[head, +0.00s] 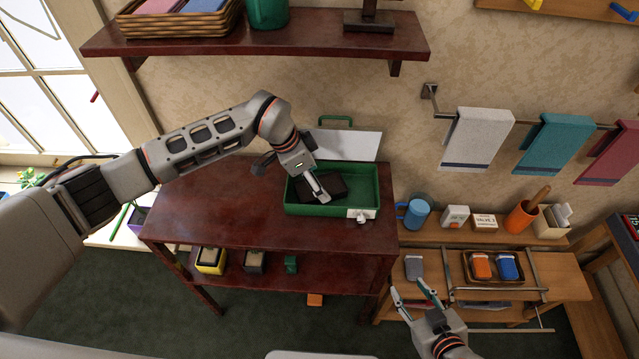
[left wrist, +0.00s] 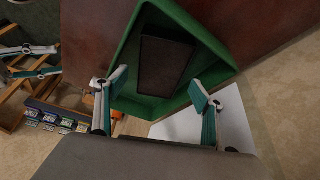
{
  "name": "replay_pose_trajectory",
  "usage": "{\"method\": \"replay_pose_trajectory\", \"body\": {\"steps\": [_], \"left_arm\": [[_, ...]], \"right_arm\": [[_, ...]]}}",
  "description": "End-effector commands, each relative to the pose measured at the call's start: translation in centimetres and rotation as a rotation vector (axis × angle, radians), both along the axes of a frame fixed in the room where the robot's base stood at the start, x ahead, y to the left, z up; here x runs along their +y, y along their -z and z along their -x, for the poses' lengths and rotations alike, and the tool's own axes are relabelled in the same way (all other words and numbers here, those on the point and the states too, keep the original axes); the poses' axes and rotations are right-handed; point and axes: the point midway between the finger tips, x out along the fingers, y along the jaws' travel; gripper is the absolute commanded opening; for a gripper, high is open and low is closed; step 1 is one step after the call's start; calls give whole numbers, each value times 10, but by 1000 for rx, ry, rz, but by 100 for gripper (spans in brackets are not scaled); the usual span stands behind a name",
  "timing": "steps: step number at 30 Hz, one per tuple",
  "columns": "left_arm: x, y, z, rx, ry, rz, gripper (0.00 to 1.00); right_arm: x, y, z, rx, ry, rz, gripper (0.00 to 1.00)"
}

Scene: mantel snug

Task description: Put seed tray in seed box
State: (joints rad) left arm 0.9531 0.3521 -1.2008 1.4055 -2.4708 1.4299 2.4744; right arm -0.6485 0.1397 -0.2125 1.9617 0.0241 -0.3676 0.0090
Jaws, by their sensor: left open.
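The green seed box (head: 364,209) stands on the dark red wooden table with its white lid (head: 348,145) raised at the back. The dark seed tray (head: 333,189) lies inside it, towards the left, and it also shows flat against the box floor in the left wrist view (left wrist: 163,65). My left gripper (head: 320,194) is over the box in the head view. In the left wrist view its fingers (left wrist: 160,90) are apart, with nothing between them. My right gripper (head: 412,298) is open and empty, low in front of the wooden bench.
A wooden shelf (head: 260,40) with a wicker basket hangs above the table (head: 190,215). The table's left top is bare. A blue mug (head: 415,213), small boxes and an orange pot (head: 520,216) stand on the right bench. Towels hang from a rail behind.

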Motion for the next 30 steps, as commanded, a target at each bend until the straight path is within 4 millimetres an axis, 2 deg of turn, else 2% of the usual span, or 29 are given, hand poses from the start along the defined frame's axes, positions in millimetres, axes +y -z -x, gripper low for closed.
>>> {"method": "replay_pose_trajectory", "body": {"steps": [6, 10, 30], "left_arm": [[12, -32, 4, -1, 0, 1, 68], [16, -41, 6, 0, -1, 0, 68], [17, -44, 7, 1, -1, 0, 68]], "right_arm": [[0, 1, 0, 0, 0, 0, 40], [0, 1, 0, 0, 0, 0, 40], [0, 1, 0, -1, 0, 0, 40]]}}
